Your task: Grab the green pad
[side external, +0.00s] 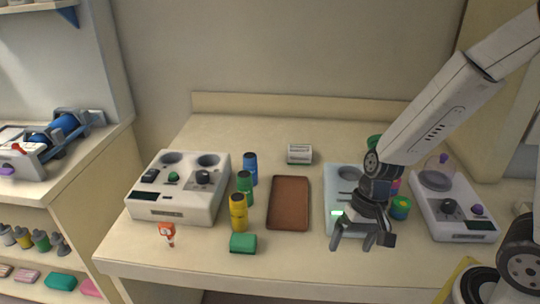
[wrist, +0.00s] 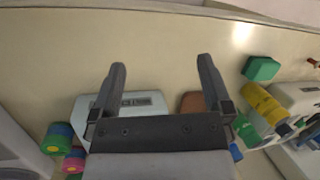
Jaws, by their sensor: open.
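A green pad (side external: 243,242), a small rounded block, lies on the bench near its front edge, just in front of a yellow cylinder. It also shows in the wrist view (wrist: 261,68), right of my fingers. My gripper (side external: 362,243) is open and empty, to the right of the pad and apart from it, over the front of a pale blue device (side external: 341,178). In the wrist view both fingers of my gripper (wrist: 162,65) are spread, with bare bench between their tips.
A yellow cylinder (side external: 238,212), a green cylinder (side external: 245,188) and a blue cylinder (side external: 250,168) stand beside a white device (side external: 180,190). A brown tray (side external: 289,203) lies between the pad and my gripper. Another green block (side external: 60,281) is on the lower left shelf.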

